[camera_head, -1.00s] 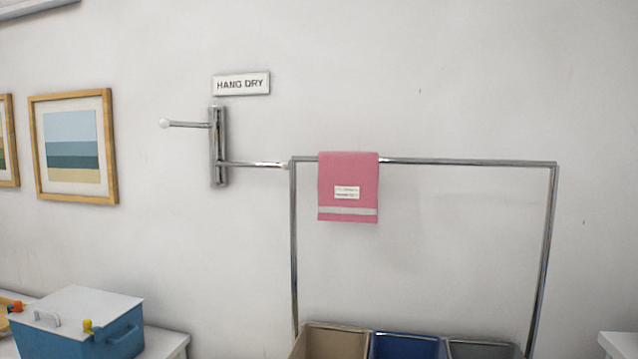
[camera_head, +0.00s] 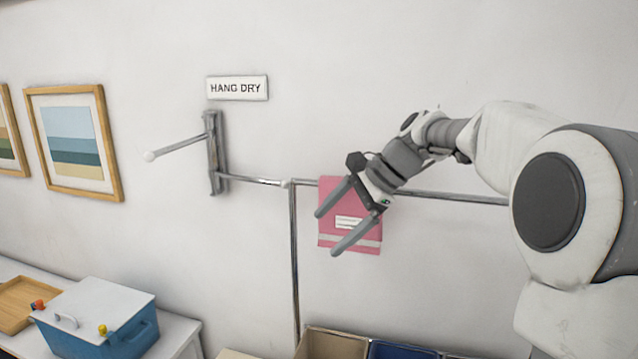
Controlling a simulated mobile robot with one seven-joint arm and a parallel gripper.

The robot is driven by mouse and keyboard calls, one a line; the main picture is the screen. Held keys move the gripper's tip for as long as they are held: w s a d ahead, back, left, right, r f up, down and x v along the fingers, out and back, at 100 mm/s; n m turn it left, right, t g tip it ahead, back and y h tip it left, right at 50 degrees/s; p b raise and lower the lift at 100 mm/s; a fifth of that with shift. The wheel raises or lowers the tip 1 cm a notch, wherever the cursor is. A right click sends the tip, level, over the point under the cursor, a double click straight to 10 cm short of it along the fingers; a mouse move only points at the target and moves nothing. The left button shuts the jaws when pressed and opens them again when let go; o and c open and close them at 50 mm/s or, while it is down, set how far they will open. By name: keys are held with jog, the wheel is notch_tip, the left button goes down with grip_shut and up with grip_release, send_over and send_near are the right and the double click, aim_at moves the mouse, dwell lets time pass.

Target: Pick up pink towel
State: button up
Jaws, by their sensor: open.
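The pink towel (camera_head: 328,230) hangs folded over the metal rail of the rack, with a white label and a pale stripe near its lower edge. My gripper (camera_head: 325,232) is open, its two fingers pointing down and left in front of the towel in this view. The fingers and wrist cover the towel's upper right and part of its lower right. I cannot tell whether the fingers touch the towel; nothing shows between them as held.
The metal rack (camera_head: 294,265) stands over a beige bin (camera_head: 330,343) and a blue bin (camera_head: 400,351). A wall hook bracket (camera_head: 214,150) sits left, under a HANG DRY sign (camera_head: 237,88). A blue box with white lid (camera_head: 100,318) stands on the lower-left table.

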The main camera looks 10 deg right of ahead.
jog(key=w+d+r+m+t+y+p, duration=0.1)
jog(key=w+d+r+m+y+p, duration=0.4)
jog(key=d+r, duration=0.35)
jog(key=d+r+m+p, duration=0.1)
jog(key=d, duration=0.3)
jog(key=w+d+r+m+t+p, duration=0.1)
jog(key=d, duration=0.4)
jog(key=w+d+r+m+p, duration=0.1)
jog(key=d, duration=0.4)
jog(key=shift+r+m+t, duration=0.1)
jog(key=shift+m+t, duration=0.2)
jog(key=shift+m, duration=0.1)
jog(key=x, duration=1.1)
jog(key=shift+p, duration=0.35)
jog(key=shift+p+x, duration=0.5)
jog(key=shift+x, duration=2.45)
jog(key=shift+c, duration=0.2)
grip_shut()
